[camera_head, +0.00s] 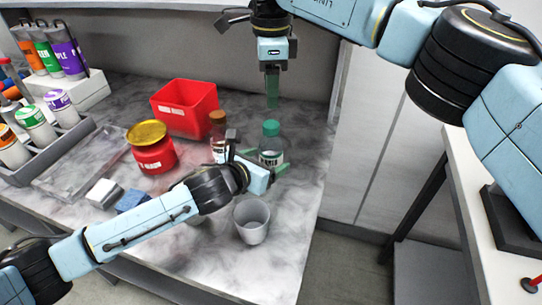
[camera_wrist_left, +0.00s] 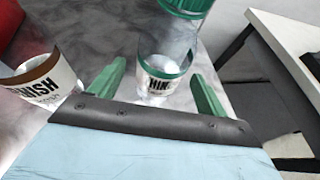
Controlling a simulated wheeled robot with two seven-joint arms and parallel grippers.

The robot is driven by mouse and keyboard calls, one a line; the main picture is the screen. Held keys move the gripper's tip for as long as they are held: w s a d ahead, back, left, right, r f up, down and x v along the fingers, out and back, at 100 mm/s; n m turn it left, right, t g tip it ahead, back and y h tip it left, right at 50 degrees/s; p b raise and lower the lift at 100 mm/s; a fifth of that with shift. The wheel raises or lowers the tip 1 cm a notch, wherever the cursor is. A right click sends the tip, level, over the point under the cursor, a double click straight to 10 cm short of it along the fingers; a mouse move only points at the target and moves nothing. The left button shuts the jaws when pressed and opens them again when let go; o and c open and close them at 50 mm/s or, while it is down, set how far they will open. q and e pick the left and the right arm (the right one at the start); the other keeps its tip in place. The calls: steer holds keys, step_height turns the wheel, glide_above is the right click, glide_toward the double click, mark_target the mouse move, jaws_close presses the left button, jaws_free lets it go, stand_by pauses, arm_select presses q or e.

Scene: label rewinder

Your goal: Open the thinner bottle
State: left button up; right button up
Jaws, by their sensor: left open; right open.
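The thinner bottle (camera_head: 270,146) is clear with a green cap (camera_head: 271,128) and stands upright on the marbled bench. Its cap is on. In the left wrist view its label (camera_wrist_left: 160,86) shows between my left fingers. My left gripper (camera_head: 266,163) is open, with its green fingers on either side of the lower bottle; I cannot tell whether they touch it. My right gripper (camera_head: 272,102) is open and points down above the green cap, with a small gap. Its fingers overlap in this view. My left gripper hides part of the bottle's lower body.
A brown-capped bottle (camera_head: 217,122) stands close to the left of the thinner; its label also shows in the left wrist view (camera_wrist_left: 40,88). A grey cup (camera_head: 251,221) stands in front. A red jar (camera_head: 152,152) and a red bin (camera_head: 184,108) are further left. The bench edge is to the right.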

arm_select(q)
steer(key=shift+x, duration=1.45)
steer(key=shift+c, duration=0.5)
